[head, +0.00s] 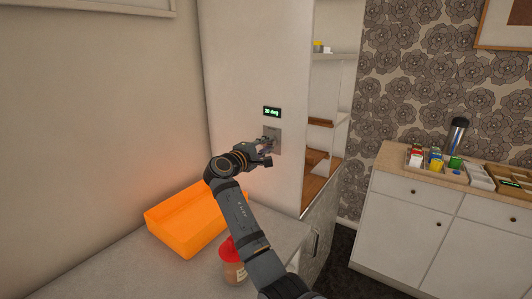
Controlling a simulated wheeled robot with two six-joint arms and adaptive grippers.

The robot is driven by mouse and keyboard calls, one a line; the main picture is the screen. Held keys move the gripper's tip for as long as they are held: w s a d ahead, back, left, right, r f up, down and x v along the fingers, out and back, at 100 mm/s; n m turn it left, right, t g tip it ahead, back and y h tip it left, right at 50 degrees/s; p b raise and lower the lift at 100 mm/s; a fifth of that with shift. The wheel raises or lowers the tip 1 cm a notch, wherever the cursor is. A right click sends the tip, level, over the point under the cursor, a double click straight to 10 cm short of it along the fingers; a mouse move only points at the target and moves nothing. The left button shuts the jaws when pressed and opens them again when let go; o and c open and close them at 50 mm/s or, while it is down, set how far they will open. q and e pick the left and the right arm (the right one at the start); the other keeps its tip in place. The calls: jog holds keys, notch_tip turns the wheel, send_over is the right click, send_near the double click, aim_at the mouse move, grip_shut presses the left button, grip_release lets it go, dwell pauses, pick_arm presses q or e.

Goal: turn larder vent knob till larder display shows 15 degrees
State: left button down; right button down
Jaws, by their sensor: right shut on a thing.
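The larder display (272,112) is a small dark panel with green text on the white larder side panel. Its text is small and seems to read "20 deg", though the first digits are hard to make out. Below it a grey square plate (277,135) is fixed to the panel. My right gripper (268,147) is at this plate, shut on the larder vent knob, which is mostly hidden by the fingers. My left gripper is not in view.
Open larder shelves (325,120) are right of the panel. A white cabinet (400,225) with small goods on top stands further right.

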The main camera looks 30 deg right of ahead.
jog(key=shift+m+b, duration=0.45)
jog(key=shift+m, duration=0.15)
jog(key=shift+r, duration=0.1)
jog(key=c, duration=1.4)
grip_release()
jog(key=shift+o, duration=0.9)
jog(key=shift+d, duration=0.1)
jog(key=v, duration=1.2)
